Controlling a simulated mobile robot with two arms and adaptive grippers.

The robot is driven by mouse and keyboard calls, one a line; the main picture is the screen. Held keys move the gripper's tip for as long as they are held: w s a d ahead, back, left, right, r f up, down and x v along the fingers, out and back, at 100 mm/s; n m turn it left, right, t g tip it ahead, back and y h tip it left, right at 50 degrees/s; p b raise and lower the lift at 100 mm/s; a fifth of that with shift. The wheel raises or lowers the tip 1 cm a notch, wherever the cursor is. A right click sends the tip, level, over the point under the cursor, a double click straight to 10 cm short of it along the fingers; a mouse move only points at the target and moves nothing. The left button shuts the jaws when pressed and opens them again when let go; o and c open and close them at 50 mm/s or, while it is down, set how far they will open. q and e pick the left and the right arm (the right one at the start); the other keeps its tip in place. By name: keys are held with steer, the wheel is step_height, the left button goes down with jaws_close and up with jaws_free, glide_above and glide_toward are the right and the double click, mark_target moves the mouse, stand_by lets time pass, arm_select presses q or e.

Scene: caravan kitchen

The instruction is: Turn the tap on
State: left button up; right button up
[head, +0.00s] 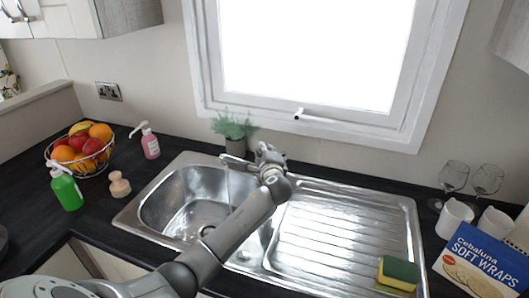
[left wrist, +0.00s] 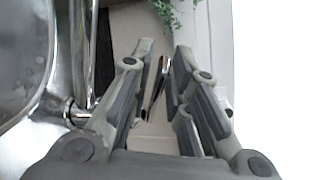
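The chrome tap (head: 233,160) stands at the back edge of the steel sink, its spout over the bowl. A thin pale vertical streak hangs below the spout; it looks like running water. My left gripper (head: 268,152) is at the tap, just right of the spout, and hides part of it. In the left wrist view my left gripper (left wrist: 163,62) has its fingers apart. A thin shiny metal piece, which looks like the tap's lever (left wrist: 155,86), shows between them; I cannot tell whether they touch it. Chrome tap parts (left wrist: 80,62) show at left. My right gripper is out of view.
A potted plant (head: 236,143) stands right behind the tap, below the window. The sink's drainer (head: 345,225) is clear except for a sponge (head: 398,273). A pink soap bottle (head: 150,143) and fruit basket (head: 82,165) are at left; glasses (head: 455,177) at right.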

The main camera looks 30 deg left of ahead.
arm_select(q)
steer(key=shift+s+d, duration=0.1)
steer(key=v, duration=1.1)
steer(key=shift+s+d, duration=0.25)
steer(key=shift+s, duration=0.05)
